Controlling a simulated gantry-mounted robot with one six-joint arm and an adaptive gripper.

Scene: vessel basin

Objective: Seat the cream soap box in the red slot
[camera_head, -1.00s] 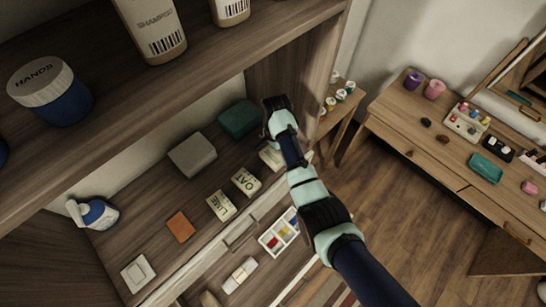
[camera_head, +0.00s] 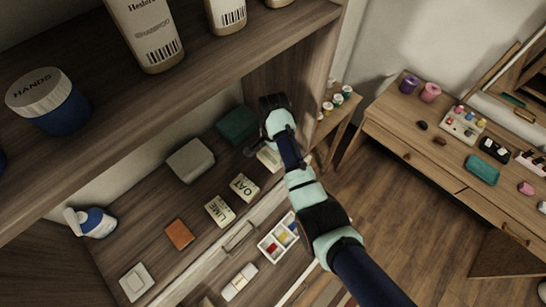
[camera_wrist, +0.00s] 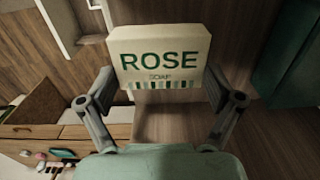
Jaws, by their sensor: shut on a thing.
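A cream soap box with green letters ROSE (camera_wrist: 158,58) sits between the fingers of my gripper (camera_wrist: 160,82) in the wrist view. The gripper is shut on it. In the head view the box (camera_head: 268,158) shows partly beside my gripper (camera_head: 255,149), low over the right end of the shelf board; I cannot tell whether it touches the board. A white tray (camera_head: 265,243) with coloured slots lies below the shelf's front edge. Its red slot (camera_head: 271,248) is at the near left, beside a yellow slot (camera_head: 284,239). The red slot looks empty.
Two more soap boxes, OAT (camera_head: 244,187) and LIME (camera_head: 220,211), lie left of my gripper. A green box (camera_head: 237,125) and a grey block (camera_head: 190,160) stand behind. An upper shelf (camera_head: 200,80) overhangs the back. A drawer handle (camera_head: 240,237) is near the tray.

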